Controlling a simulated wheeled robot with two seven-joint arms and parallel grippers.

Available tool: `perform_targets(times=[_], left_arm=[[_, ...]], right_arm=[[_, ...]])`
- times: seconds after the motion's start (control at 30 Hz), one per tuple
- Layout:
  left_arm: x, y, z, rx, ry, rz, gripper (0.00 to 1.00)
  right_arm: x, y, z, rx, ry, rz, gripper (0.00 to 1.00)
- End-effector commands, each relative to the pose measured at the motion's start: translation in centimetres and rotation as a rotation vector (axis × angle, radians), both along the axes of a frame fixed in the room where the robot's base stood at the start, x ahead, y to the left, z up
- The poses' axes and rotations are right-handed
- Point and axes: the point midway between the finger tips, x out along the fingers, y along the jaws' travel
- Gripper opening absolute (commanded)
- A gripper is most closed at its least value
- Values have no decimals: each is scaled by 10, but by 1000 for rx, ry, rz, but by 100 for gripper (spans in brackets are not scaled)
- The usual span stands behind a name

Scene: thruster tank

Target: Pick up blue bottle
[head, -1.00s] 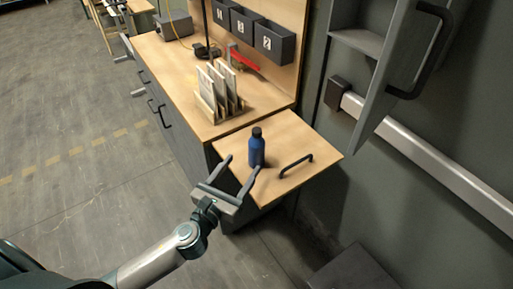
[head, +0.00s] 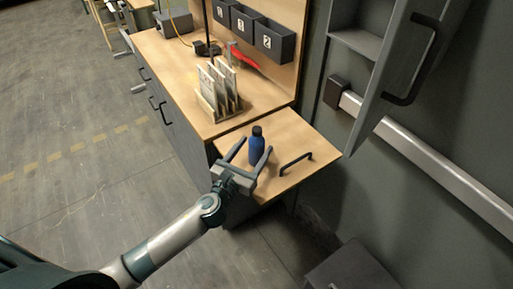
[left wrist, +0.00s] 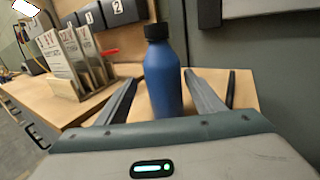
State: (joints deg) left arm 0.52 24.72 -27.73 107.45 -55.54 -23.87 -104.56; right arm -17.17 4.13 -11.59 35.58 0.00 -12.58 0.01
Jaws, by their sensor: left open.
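The blue bottle (head: 256,148) with a black cap stands upright on the lower wooden surface beside the workbench. It also shows in the left wrist view (left wrist: 162,78), upright between the two fingers. My left gripper (head: 251,150) is open, with one finger on each side of the bottle's lower part. In the left wrist view the left gripper (left wrist: 160,92) shows a gap between each finger and the bottle. My right gripper is not in view.
A black handle (head: 296,163) stands on the lower surface, right of the bottle. A wooden rack (head: 218,95) with upright panels sits on the workbench behind. Dark bins (head: 273,42) hang on the back panel. An open grey cabinet door (head: 402,75) is at upper right.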

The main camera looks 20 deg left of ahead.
Motion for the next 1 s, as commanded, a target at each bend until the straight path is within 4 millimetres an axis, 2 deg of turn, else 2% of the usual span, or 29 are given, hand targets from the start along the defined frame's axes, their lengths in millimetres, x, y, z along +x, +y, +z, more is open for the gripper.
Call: perform_targets(times=[0.4, 0.93, 0.97, 1.0], left_arm=[[44, -13, 1, 0, 0, 1, 62], [47, -13, 0, 0, 0, 0, 62], [47, -13, 0, 0, 0, 0, 59], [47, -13, 0, 0, 0, 0, 50]], right_arm=[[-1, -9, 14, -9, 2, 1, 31], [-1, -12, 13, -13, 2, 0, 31], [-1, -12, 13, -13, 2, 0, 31], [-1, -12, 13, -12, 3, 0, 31]])
